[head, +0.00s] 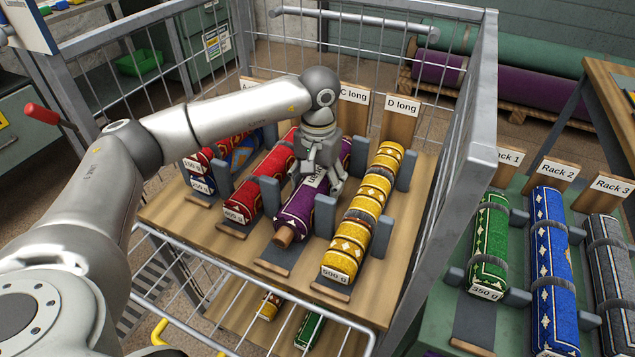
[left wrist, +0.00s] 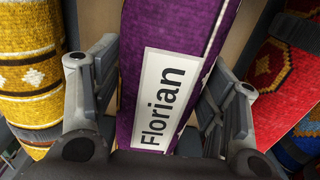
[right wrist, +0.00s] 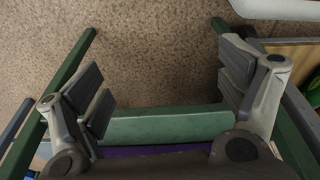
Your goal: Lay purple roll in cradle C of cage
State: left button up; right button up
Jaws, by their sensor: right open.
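The purple roll (head: 297,208) lies lengthwise at cradle C, in line with the "C long" sign (head: 353,95), between grey posts. Its brown core end points toward me. A white label reading "Florian" shows on the roll (left wrist: 215,20) in the left wrist view. My left gripper (head: 322,183) is over the roll from above, with one finger on each side. I cannot tell whether its pads press on the roll. The roll's underside is hidden. My right gripper (right wrist: 165,95) is open and empty, away from the cage cradles.
Beside the purple roll lie a red roll (head: 262,180) and a yellow roll (head: 363,210) by the "D long" sign (head: 402,105). Cage posts and wire walls (head: 465,150) surround the shelf. Racks with green (head: 489,240), blue (head: 550,270) and grey rolls stand at right.

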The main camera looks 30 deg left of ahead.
aim_at(318, 174)
pick_arm(q)
jog(key=shift+o, duration=0.9)
pick_arm(e)
jog(key=shift+s, duration=0.1)
pick_arm(q)
jog(key=shift+r, duration=0.25)
notch_tip(318, 174, up, 11)
jog(key=shift+w+f+p, duration=0.1)
jog(key=shift+p, duration=0.4)
jog(key=shift+r, duration=0.5)
pick_arm(e)
jog(key=s+f, duration=0.2)
jog(key=f, duration=0.1)
jog(key=shift+d, duration=0.2)
jog(key=shift+w, duration=0.1)
